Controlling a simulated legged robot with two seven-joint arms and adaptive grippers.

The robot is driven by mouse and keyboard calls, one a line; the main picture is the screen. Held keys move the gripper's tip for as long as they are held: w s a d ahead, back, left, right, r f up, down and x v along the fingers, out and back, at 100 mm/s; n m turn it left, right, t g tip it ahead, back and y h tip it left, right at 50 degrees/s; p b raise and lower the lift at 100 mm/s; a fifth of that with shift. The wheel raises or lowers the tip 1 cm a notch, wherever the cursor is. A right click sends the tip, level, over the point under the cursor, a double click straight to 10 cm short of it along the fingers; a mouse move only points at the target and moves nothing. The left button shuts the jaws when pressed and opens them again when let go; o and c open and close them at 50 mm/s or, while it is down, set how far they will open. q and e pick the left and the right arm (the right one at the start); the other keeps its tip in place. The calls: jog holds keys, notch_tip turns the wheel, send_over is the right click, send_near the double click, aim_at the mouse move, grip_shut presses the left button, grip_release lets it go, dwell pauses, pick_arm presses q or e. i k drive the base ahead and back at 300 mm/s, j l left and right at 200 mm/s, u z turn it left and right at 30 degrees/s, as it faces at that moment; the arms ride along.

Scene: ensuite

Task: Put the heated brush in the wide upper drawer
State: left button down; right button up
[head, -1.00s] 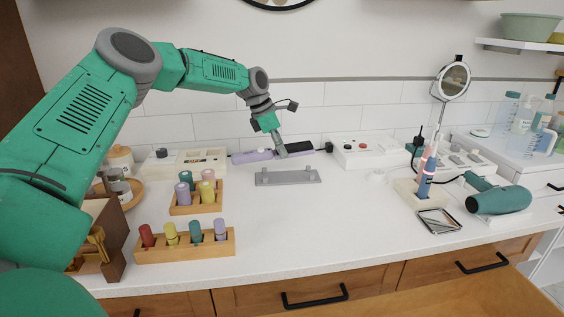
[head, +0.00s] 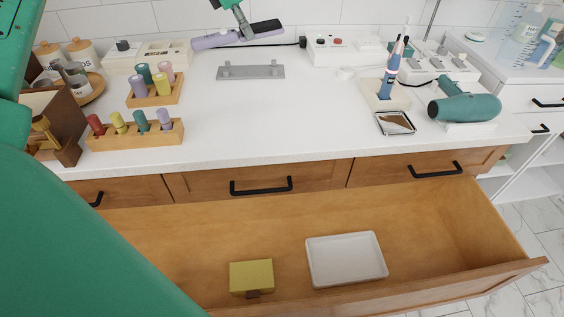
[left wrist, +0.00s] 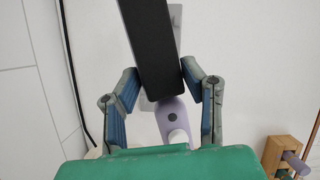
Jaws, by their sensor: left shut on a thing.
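The heated brush (head: 210,41) has a lavender handle and a black head. It is above the back of the counter, behind a grey stand (head: 250,71). My left gripper (head: 245,35) is shut on it near the middle. In the left wrist view the black head (left wrist: 152,40) and lavender handle (left wrist: 172,115) pass between the fingers of my left gripper (left wrist: 158,78). The wide upper drawer (head: 190,235) is pulled out below the counter. It holds a yellow box (head: 251,275) and a white tray (head: 345,258). My right gripper is out of view.
Two wooden racks of coloured rollers (head: 135,135) stand on the left of the counter. A toothbrush holder (head: 385,95), a small dish (head: 395,123) and a green hair dryer (head: 465,107) are on the right. A black cord (head: 285,44) runs behind the brush. The middle counter is clear.

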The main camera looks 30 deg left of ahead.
aim_at(430, 267)
jog(key=i+l+u, duration=0.2)
jog(key=l+u, duration=0.15)
jog(key=l, duration=0.45)
jog(key=i+l+u, duration=0.1)
jog(key=l+u, duration=0.25)
jog(key=l, duration=0.5)
jog(key=l+u, duration=0.4)
jog(key=l, duration=0.45)
